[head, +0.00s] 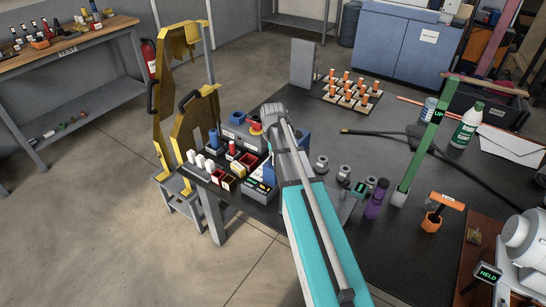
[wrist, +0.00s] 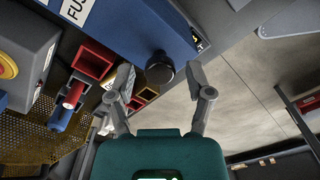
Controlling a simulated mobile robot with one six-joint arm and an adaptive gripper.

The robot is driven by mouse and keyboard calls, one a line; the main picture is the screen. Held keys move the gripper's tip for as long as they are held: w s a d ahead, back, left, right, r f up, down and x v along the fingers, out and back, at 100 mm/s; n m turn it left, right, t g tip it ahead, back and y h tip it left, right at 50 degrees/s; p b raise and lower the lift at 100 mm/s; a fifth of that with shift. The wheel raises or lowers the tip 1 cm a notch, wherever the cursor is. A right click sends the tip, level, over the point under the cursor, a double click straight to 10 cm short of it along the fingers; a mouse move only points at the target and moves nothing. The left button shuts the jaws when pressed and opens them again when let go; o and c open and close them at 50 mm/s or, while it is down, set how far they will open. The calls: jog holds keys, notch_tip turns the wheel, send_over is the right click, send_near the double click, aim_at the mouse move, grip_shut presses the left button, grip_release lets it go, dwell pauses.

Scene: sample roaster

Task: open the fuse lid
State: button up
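The fuse lid (wrist: 140,25) is a blue panel across the top of the wrist view. A white label (wrist: 76,10) with partly cut-off lettering "FU" is on it. A round black knob (wrist: 159,68) sticks out from its edge. My gripper (wrist: 160,80) is open, with one finger on each side of the knob. There are gaps beside the knob, and I cannot tell whether the knob is at fingertip depth. The lid looks shut, though its far edge is out of frame. In the head view my arm hides the gripper and most of the lid area.
Red sockets (wrist: 92,58) and a blue-and-red cylinder (wrist: 68,105) lie left of my gripper. In the head view, tall yellow panels (head: 190,125) stand left of the dark workbench (head: 300,215). White blocks and coloured bins crowd the bench edge near my arm. Floor at left is clear.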

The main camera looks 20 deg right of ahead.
grip_shut()
jog(key=shift+r, duration=0.1)
jog(key=shift+w+d+r+p, duration=0.15)
jog(key=shift+d+r+p, duration=0.05)
jog(key=shift+r+p, duration=0.25)
jog(key=shift+w+d+r+p, duration=0.15)
jog(key=shift+r+p, duration=0.15)
jog(key=shift+p, duration=0.1)
jog(key=w+d+r+p, duration=1.1)
jog(key=d+r+p, duration=0.3)
jog(key=d, duration=0.1)
jog(key=w+d+f+b, duration=0.4)
jog(key=w+d, duration=0.8)
jog(key=d, duration=0.4)
jog(key=shift+w+d, duration=0.2)
jog(key=shift+d, duration=0.2)
